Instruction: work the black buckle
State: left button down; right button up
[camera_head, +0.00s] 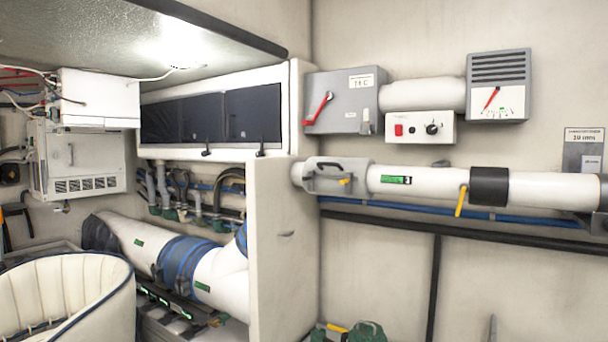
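I cannot pick out a black buckle with certainty. Blue straps (182,262) wrap a large white duct at the lower left, and a small dark fitting (157,272) sits at their left edge, too small to make out. A wide black band (489,187) goes around the white pipe on the right wall. Neither of my grippers is in view.
A pale upright panel (283,255) stands between the duct recess and the right wall. A cream padded seat (65,297) fills the lower left. A grey box with a red lever (340,101) and a gauge (498,86) are on the wall. Black and blue lines run below the pipe.

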aim_at(309, 177)
jog(key=z, duration=0.3)
jog(key=i, duration=0.85)
jog(key=z, duration=0.1)
